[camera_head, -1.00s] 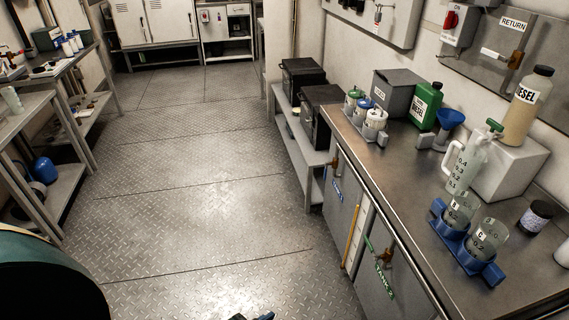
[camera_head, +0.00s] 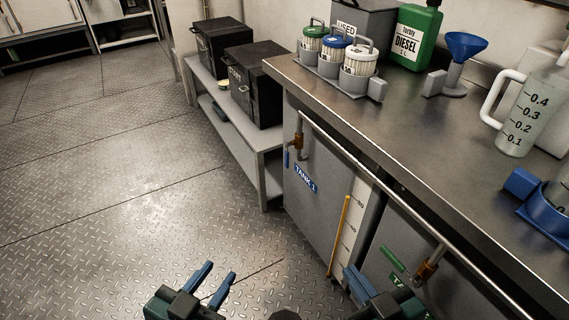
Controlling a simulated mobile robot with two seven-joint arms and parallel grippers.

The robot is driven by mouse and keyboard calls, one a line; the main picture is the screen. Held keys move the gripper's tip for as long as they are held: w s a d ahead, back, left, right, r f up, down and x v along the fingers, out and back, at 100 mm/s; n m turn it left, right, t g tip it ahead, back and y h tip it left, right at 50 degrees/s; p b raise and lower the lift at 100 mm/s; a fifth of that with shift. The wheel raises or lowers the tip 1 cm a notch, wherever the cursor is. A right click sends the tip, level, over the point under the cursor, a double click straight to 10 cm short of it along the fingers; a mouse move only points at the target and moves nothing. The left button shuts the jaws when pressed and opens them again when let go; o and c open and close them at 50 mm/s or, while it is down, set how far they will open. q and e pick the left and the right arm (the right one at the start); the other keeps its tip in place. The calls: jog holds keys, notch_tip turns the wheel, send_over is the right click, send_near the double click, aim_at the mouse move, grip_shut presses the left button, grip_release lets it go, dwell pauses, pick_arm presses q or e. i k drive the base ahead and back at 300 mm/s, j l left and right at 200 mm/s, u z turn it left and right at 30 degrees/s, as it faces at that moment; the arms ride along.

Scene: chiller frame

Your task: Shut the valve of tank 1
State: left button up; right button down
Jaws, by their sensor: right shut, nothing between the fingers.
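The tank 1 valve (camera_head: 298,141) is a small brass body on a pipe at the left end of the grey cabinet front. Its blue handle (camera_head: 286,158) points down along the pipe. The blue TANK 1 label (camera_head: 306,179) is just below it on the tank 1 door. My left gripper (camera_head: 219,271) is at the bottom of the view, with its two blue fingers apart and nothing between them. My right gripper (camera_head: 353,270) is shut and empty at the bottom, right of the left one. Both are nearer to me than the valve and clear of it.
The tank 2 valve (camera_head: 427,270) with a green handle (camera_head: 393,258) is to the right. A rail (camera_head: 365,170) runs along the worktop (camera_head: 410,112) edge. A yellow level tube (camera_head: 338,236) stands beside tank 1. A low shelf (camera_head: 254,145) holds black boxes. The floor left is clear.

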aim_at(287, 155)
jog(key=i+j, duration=0.1)
jog(key=j, duration=0.15)
jog(key=i+j+u, duration=0.25)
jog(key=i+j, duration=0.5)
jog(key=i, duration=0.1)
